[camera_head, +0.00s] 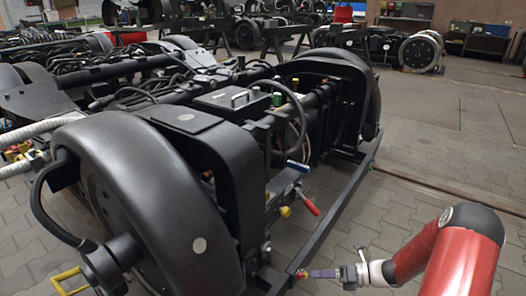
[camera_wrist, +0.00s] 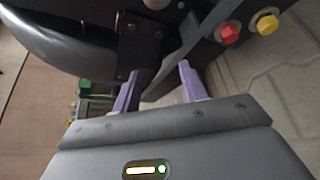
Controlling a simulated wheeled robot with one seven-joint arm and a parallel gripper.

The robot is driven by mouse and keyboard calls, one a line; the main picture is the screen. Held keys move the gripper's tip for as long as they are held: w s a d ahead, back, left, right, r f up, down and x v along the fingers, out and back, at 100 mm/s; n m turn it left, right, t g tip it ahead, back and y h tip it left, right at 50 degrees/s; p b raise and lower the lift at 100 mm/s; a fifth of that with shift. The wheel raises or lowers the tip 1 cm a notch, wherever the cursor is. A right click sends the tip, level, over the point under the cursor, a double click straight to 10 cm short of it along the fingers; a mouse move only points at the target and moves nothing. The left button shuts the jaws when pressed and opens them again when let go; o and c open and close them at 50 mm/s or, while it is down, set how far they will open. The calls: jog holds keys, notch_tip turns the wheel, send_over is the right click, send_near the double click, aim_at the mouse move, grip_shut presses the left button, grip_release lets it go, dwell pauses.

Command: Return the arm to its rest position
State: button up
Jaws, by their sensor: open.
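My red arm reaches in from the lower right of the head view. My gripper (camera_head: 313,273) is at its end, low beside the near corner of a black tram bogie (camera_head: 215,190). The fingers point at the bogie's dark frame (camera_wrist: 140,45). I cannot tell whether they touch it.
A red knob (camera_wrist: 230,32) and a yellow knob (camera_wrist: 267,23) sit near the fingers in the wrist view. A red-handled lever (camera_head: 310,207) sticks out from the bogie. Open paved floor (camera_head: 430,130) lies to the right.

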jog(key=s+a+r+n+g+h+p, duration=0.15)
jog(key=s+r+n+h, duration=0.3)
jog(key=r+n, duration=0.55)
jog(key=s+a+r+n+g+h+p, duration=0.1)
jog(key=s+a+r+n+g+h, duration=0.25)
jog(key=r+n, duration=0.65)
jog(key=s+d+r+n+t+h+p, duration=0.2)
jog(key=s+r+n+t+h, duration=0.4)
jog(key=s+r+n, duration=0.6)
notch_tip(320, 180, up, 4)
jog(key=s+t+p, duration=0.1)
jog(key=s, duration=0.1)
jog(key=shift+s+r, duration=0.2)
jog(key=shift+s, duration=0.15)
